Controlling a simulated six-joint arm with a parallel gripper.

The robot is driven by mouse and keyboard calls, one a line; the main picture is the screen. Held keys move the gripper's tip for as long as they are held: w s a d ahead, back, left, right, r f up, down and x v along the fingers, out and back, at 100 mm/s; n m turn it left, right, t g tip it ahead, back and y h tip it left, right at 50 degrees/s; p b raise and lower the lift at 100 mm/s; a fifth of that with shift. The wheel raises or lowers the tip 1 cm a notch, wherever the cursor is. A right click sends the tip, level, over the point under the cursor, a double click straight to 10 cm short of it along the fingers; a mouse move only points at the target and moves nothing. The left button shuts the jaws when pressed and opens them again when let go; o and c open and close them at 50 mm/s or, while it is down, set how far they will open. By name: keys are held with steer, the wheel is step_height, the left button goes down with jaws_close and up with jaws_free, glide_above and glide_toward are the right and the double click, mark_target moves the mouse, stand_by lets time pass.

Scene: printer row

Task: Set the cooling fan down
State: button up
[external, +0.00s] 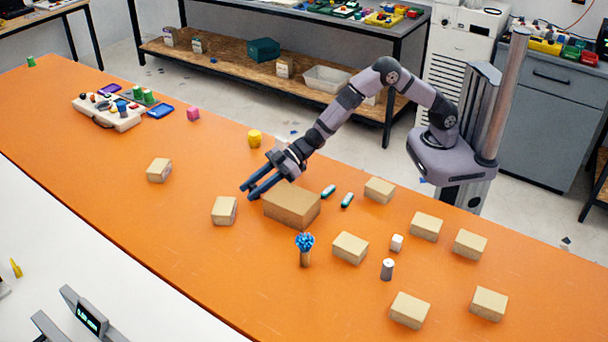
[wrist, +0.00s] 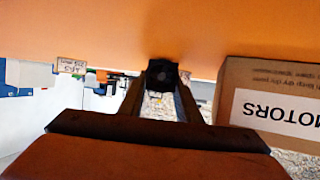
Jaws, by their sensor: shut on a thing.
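The cooling fan (wrist: 162,73) is a small dark square piece with a round centre, held between my fingertips in the wrist view. My gripper (wrist: 162,80) is shut on it. In the external view my gripper (external: 250,190) reaches down-left, just to the left of a large brown box, with its fingers tilted low over the orange table (external: 120,185). I cannot make out the fan there, and I cannot tell whether it touches the table.
The large box (external: 291,205) is close beside my gripper; its MOTORS label (wrist: 270,112) shows upside down in the wrist view. A small box (external: 223,211) stands left of it. Several more small boxes lie to the right. A brush-like blue-topped item (external: 304,249) stands in front. Table further left is clearer.

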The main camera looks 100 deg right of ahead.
steer(key=shift+f, duration=0.1)
steer(key=shift+f, duration=0.15)
steer(key=o, duration=0.7)
steer(key=shift+r, duration=0.3)
steer(key=v, duration=1.2)
steer(key=shift+d+f+b, duration=0.1)
steer(key=shift+b, duration=0.2)
